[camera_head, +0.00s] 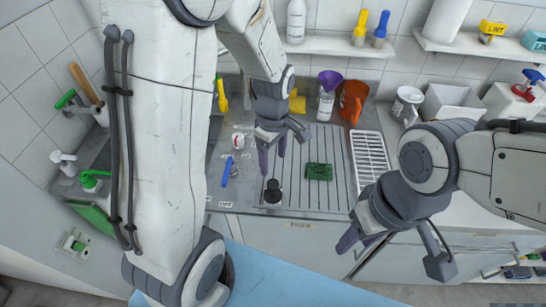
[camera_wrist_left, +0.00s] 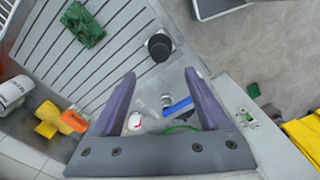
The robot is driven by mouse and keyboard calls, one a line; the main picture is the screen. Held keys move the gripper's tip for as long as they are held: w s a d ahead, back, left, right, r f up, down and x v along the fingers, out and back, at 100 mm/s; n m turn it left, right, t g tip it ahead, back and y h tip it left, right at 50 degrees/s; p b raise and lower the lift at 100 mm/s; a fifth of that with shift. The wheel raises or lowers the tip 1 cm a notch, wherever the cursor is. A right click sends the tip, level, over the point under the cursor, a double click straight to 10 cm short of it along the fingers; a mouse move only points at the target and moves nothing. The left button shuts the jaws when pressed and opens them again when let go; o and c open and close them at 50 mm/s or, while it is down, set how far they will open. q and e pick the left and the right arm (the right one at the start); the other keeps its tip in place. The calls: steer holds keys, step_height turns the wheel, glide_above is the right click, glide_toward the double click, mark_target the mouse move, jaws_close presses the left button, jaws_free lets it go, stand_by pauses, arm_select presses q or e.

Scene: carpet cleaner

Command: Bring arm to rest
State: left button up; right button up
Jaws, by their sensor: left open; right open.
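My left gripper (camera_head: 272,150) hangs over the left part of the counter in the head view, its fingers apart and nothing between them. In the left wrist view its two purple fingers (camera_wrist_left: 165,95) are spread, with the counter and a blue-handled item below. My right gripper (camera_head: 395,245) is at the right, in front of the counter edge, with its fingers wide apart and empty. Both arms are raised off the surface.
A green sponge-like block (camera_head: 319,171) and a black round item (camera_head: 272,191) lie on the ribbed drainboard (camera_head: 335,145). A blue brush (camera_head: 227,172) lies at left. Shelves hang above.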

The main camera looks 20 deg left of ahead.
arm_select(q)
steer(key=shift+d, duration=0.1)
stand_by(0.6)
steer(key=s+d+r+m+b, duration=0.1)
steer(key=s+d+r+m, duration=0.2)
steer(key=s+d+m, duration=0.3)
steer(key=s+d+r+m+h+b, duration=0.1)
steer(key=s+d+m, duration=0.5)
steer(key=s+m, duration=0.6)
step_height(320, 180, up, 2)
steer(key=m+b, duration=0.1)
steer(key=m, duration=0.3)
